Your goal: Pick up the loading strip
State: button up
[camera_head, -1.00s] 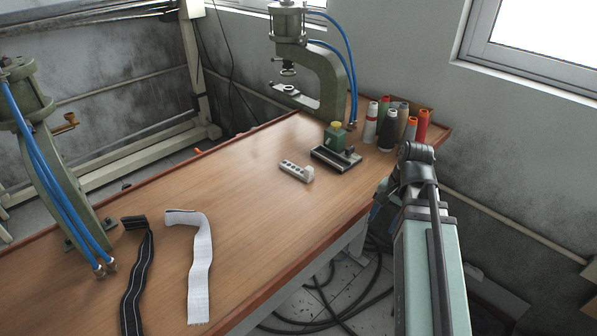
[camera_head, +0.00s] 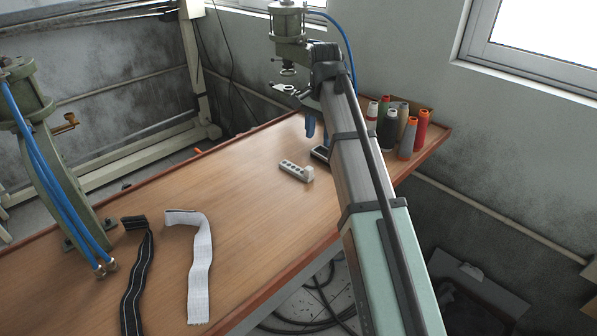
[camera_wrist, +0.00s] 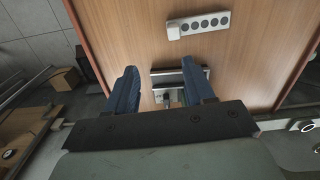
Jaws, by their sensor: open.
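The loading strip (camera_head: 296,171) looks like a small pale grey bar with a row of dark round holes and a raised block at its right end. It lies flat on the wooden table, and it also shows at the top of the wrist view (camera_wrist: 204,24). My gripper (camera_wrist: 160,68) is open and empty, its two blue fingers apart. In the head view my arm hides most of it, with a blue finger (camera_head: 310,124) showing beyond the strip. The strip lies outside the fingers, apart from them.
A dark metal fixture (camera_head: 320,153) sits beside the strip, mostly hidden by my arm; in the wrist view it lies between my fingers. Thread spools (camera_head: 405,125) stand at right. Green presses flank the table. Black (camera_head: 137,270) and white (camera_head: 199,270) webbing lie at front left.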

jog(key=w+a, duration=0.2)
jog(key=a, duration=0.1)
send_over(309, 168)
jog(key=f, duration=0.7)
jog(key=shift+w+a+f, duration=0.1)
jog(key=shift+a+f, duration=0.15)
jog(key=shift+f, duration=0.1)
jog(key=shift+d+f, duration=0.2)
jog(key=shift+f, duration=2.45)
grip_shut()
